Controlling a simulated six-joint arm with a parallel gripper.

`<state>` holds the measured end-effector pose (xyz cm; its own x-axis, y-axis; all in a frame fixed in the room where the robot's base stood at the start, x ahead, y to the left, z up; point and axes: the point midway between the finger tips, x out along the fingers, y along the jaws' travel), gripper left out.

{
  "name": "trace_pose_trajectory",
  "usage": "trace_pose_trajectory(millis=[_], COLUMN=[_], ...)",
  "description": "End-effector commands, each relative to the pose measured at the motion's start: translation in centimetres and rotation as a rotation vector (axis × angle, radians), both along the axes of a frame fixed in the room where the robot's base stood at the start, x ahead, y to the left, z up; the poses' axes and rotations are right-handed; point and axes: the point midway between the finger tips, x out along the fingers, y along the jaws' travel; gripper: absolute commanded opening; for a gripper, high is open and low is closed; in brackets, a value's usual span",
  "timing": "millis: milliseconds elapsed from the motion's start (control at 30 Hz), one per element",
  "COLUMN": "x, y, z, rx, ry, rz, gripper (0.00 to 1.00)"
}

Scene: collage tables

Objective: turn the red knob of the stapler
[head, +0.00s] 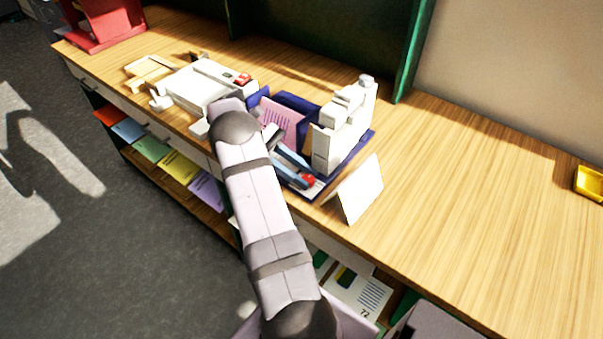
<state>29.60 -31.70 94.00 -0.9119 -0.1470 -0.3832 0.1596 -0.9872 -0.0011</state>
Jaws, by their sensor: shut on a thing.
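A white upright machine (343,126) stands on a dark blue base (360,146) on the wooden counter, and looks like the stapler. A small red part (308,180), perhaps its knob, is at the near end of blue bars (290,170) in front of it. Pink printed paper (281,119) stands at its left. A second red part (242,79) is on a low white device (205,86) further left. My arm reaches up to the left of the stapler.
A white folded card (359,190) stands at the counter's front edge beside the stapler. A beige tray (149,69) and a red stand (104,24) are at the left. A yellow tray (588,182) is far right. The counter (470,190) between card and yellow tray is clear.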

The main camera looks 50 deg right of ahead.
Motion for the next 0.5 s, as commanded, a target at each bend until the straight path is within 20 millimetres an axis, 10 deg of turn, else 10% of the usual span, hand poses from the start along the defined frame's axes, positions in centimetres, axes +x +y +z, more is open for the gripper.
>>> trace_pose_trajectory(millis=[100,133,200,500], x=[0.01,0.01,0.00,0.01], y=[-0.04,-0.04,-0.03,-0.02], z=[0.17,0.17,0.16,0.12], rx=[-0.003,-0.003,-0.003,-0.002], ry=[0.002,0.002,0.002,0.001], rz=[0.001,0.001,0.001,0.001], gripper=[0.04,0.33,0.44,0.44])
